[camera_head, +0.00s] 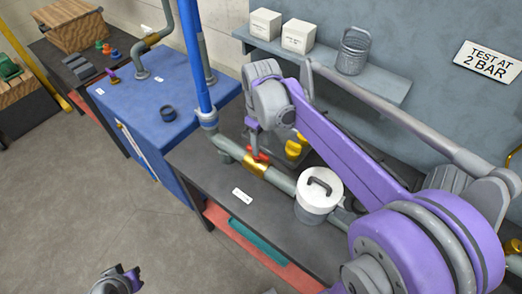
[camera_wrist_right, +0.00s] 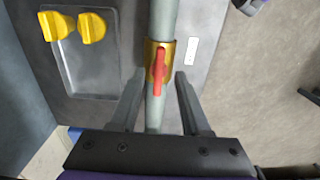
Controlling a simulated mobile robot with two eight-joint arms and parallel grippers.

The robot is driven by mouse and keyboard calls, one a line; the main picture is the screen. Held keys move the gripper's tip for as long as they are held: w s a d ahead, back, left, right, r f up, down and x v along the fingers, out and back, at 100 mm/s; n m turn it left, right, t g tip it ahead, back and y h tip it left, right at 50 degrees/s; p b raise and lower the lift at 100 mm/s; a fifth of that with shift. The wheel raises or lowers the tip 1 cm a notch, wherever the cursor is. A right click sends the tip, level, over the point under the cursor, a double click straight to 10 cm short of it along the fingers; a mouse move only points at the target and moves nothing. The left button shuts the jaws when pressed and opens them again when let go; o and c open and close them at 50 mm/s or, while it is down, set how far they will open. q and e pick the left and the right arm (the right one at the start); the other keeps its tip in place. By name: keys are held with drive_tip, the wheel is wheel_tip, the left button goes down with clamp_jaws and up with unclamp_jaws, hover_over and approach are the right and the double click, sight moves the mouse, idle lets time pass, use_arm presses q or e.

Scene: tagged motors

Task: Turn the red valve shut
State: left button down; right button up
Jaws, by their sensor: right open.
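The red valve handle (camera_wrist_right: 159,68) sits on a brass valve body (camera_wrist_right: 151,52) on a grey pipe (camera_wrist_right: 163,18). In the right wrist view the handle lies roughly along the pipe. In the head view the red handle (camera_head: 257,155) shows partly under my right gripper (camera_head: 254,142), above the brass body (camera_head: 256,165). In the wrist view my right gripper (camera_wrist_right: 159,76) is open, its fingers on either side of the pipe and handle, with nothing held. A grey and purple part of my left arm (camera_head: 117,281) shows at the bottom edge; its jaws are not clear.
A white lidded pot (camera_head: 318,195) stands right of the valve by the pipe. A blue cabinet (camera_head: 160,100) stands left, crossed by a blue upright pipe (camera_head: 194,55). A shelf (camera_head: 375,83) hangs behind.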

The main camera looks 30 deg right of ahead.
sight(261, 153)
drive_tip(key=shift+w+f, duration=0.15)
drive_tip(key=shift+f, duration=1.8)
clamp_jaws()
